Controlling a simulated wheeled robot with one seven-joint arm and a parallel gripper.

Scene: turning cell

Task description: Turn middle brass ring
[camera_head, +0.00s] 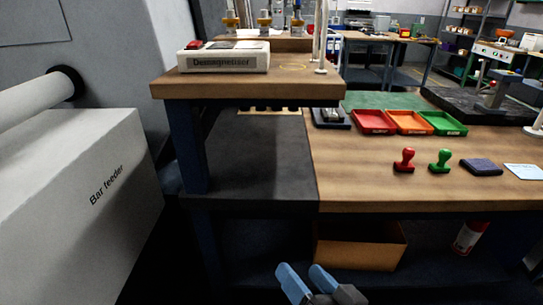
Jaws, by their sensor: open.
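Three small upright fittings with brass-coloured rings stand in a row at the top of the view, behind the demagnetiser. The middle brass ring (265,21) is small and its detail is hard to make out. The left brass ring (231,21) and right brass ring (297,22) flank it. My gripper (301,269) shows at the bottom edge with two light blue fingers apart and nothing between them. It is low, in front of the bench and far from the rings.
The demagnetiser (223,62) sits on a raised wooden shelf (300,88) between my gripper and the rings. Thin pale posts (321,40) rise at its right. The bench (390,190) holds stamps and colored trays. A bar feeder (100,190) stands left. An open box (360,252) lies below.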

